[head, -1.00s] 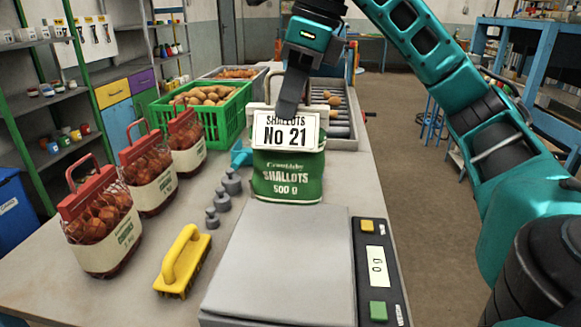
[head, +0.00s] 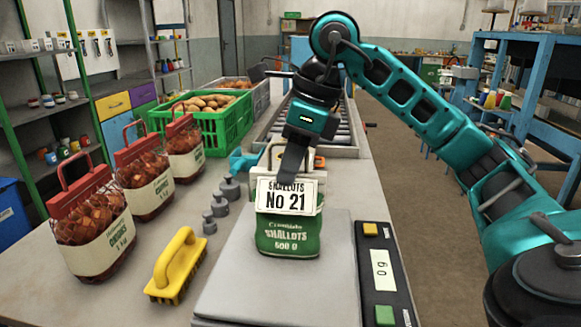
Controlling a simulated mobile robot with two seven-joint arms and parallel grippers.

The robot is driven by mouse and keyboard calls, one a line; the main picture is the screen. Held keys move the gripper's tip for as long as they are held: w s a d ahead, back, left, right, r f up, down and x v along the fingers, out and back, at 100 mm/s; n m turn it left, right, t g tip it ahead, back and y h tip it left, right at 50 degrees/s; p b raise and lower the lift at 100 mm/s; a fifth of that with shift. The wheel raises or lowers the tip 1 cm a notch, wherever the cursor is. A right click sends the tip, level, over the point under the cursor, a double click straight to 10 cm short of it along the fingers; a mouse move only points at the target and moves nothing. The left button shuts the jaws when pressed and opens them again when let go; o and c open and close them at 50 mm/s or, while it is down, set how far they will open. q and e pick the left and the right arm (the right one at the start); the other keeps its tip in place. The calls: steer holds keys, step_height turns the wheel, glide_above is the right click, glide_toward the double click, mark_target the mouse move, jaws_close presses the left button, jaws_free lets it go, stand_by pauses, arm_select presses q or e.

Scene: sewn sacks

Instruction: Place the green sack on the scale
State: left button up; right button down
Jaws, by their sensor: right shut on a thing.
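The green sack (head: 288,236), labelled shallots with a white "No 21" tag, hangs upright from my right gripper (head: 291,166). The gripper is shut on the top of the sack, and the tag hides part of the grip. The sack shows over the rear part of the grey plate of the scale (head: 265,290). The scale's display (head: 382,270) appears to read 0 g, and I cannot see a clear gap under the sack. My left gripper is not in view.
Several red-topped net bags of onions (head: 95,225) stand at left. A yellow brush (head: 177,262) and grey weights (head: 219,204) lie left of the scale. A green crate of potatoes (head: 205,127) and a roller conveyor (head: 345,135) are behind.

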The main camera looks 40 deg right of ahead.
steer(key=c, duration=1.5)
jaws_free()
steer(key=shift+f, duration=0.15)
steer(key=o, duration=0.5)
steer(key=shift+r, duration=0.35)
steer(key=p+v, duration=0.4)
steer(key=v, duration=0.5)
steer(key=shift+r, duration=0.2)
steer(key=shift+v, duration=1.2)
steer(key=shift+s+f, duration=0.1)
steer(key=shift+s, duration=0.1)
